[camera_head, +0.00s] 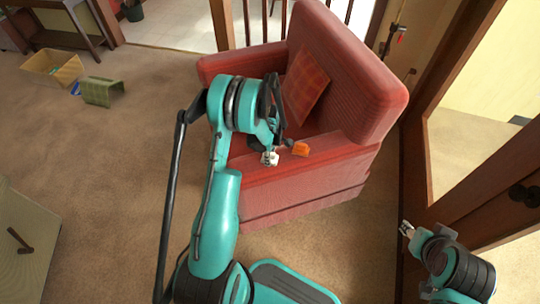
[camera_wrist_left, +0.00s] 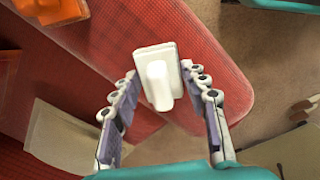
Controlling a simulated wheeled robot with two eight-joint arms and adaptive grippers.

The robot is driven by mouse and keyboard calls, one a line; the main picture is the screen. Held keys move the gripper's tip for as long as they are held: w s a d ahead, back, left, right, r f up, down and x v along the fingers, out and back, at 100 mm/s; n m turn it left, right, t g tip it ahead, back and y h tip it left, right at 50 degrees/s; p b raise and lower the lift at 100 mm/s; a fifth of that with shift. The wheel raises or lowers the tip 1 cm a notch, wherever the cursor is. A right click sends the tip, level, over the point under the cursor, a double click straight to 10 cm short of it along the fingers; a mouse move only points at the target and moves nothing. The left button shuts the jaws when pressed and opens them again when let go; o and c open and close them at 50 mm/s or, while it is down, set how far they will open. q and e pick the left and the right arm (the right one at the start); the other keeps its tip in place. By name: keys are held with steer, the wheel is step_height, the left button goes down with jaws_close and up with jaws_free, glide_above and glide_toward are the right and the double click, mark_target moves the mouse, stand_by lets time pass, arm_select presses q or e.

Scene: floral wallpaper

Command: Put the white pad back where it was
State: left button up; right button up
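The white pad (camera_wrist_left: 158,75) is a small pale block with a raised part. In the left wrist view it sits between the fingertips of my left gripper (camera_wrist_left: 160,70), which appear to touch both its sides. Behind it is the red armrest (camera_wrist_left: 215,65); whether the pad touches it is unclear. In the head view my left gripper (camera_head: 270,150) is over the armrest of the red armchair (camera_head: 345,85), with a white shape (camera_head: 270,159) at its tip. My right gripper (camera_head: 406,229) is at the lower right, near the door frame; its opening is too small to judge.
An orange object (camera_head: 300,149) lies on the armrest, right of my left gripper. A plaid cushion (camera_head: 305,85) leans in the armchair. A box (camera_head: 52,68) and a green item (camera_head: 102,91) are on the carpet at the far left. The left carpet is mostly clear.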

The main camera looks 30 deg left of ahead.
arm_select(q)
steer(key=shift+o, duration=1.2)
steer(key=s+d+r+m+t+p, duration=0.1)
steer(key=d+r+m+p, duration=0.1)
steer(key=r, duration=0.8)
steer(key=s+d+r+m+p, duration=0.1)
steer(key=d+r+m+p, duration=0.15)
steer(key=r, duration=0.85)
steer(key=s+d+r+m+t, duration=0.3)
steer(key=s+d+r+m, duration=0.2)
steer(key=s+m, duration=0.3)
steer(key=s+d+r+m+t, duration=0.3)
steer(key=s+d+r+m, duration=0.2)
steer(key=s+r+m, duration=0.3)
steer(key=shift+s+d, duration=0.4)
steer(key=shift+s, duration=0.1)
